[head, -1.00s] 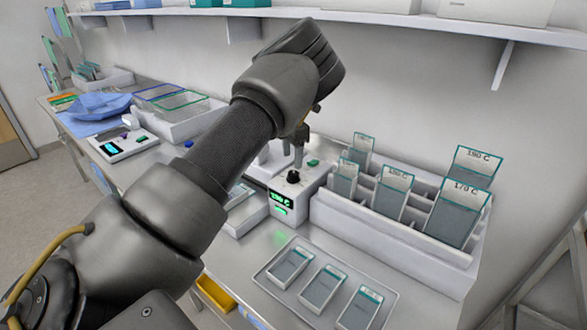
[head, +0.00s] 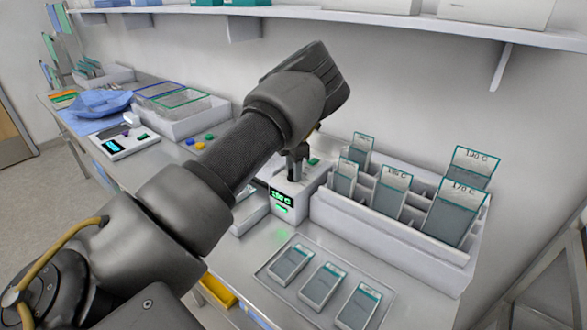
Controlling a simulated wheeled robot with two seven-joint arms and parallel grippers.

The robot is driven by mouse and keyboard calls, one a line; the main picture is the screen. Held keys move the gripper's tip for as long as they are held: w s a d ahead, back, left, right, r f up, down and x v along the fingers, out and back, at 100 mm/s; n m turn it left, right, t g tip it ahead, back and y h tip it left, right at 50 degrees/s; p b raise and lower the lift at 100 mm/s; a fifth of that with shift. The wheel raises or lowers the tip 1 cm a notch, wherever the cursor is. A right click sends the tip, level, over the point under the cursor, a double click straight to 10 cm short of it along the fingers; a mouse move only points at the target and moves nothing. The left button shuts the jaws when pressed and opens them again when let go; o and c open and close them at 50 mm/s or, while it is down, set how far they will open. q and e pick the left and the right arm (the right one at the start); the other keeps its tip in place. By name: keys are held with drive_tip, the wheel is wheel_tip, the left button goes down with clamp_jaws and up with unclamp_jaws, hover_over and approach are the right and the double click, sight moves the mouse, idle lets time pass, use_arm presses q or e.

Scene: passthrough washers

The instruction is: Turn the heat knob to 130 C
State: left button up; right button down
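The heat knob sits on top of a small white device (head: 312,184) at the middle of the bench. In the head view now, the knob is mostly hidden by my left gripper (head: 297,172), whose fingers point down onto it. I cannot tell whether the fingers are closed around the knob or just over it. A dark display (head: 282,197) on the device's front shows a green temperature reading, too small to read surely. A green button (head: 313,162) is on the device's top. My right gripper is not in view.
A white rack (head: 390,241) with temperature-labelled pouches stands right of the device. A tray (head: 268,273) with several pouches lies in front. Another white device (head: 122,149) and blue cloth (head: 100,103) are at the left. A shelf (head: 330,18) runs above.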

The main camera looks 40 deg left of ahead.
use_arm(q)
drive_tip(key=shift+c, duration=0.9)
drive_tip(key=shift+n, duration=0.4)
drive_tip(key=shift+n+p, duration=0.45)
drive_tip(key=shift+n, duration=0.55)
drive_tip(key=shift+n+p, duration=0.4)
drive_tip(key=shift+n, duration=2.1)
drive_tip(key=o, duration=1)
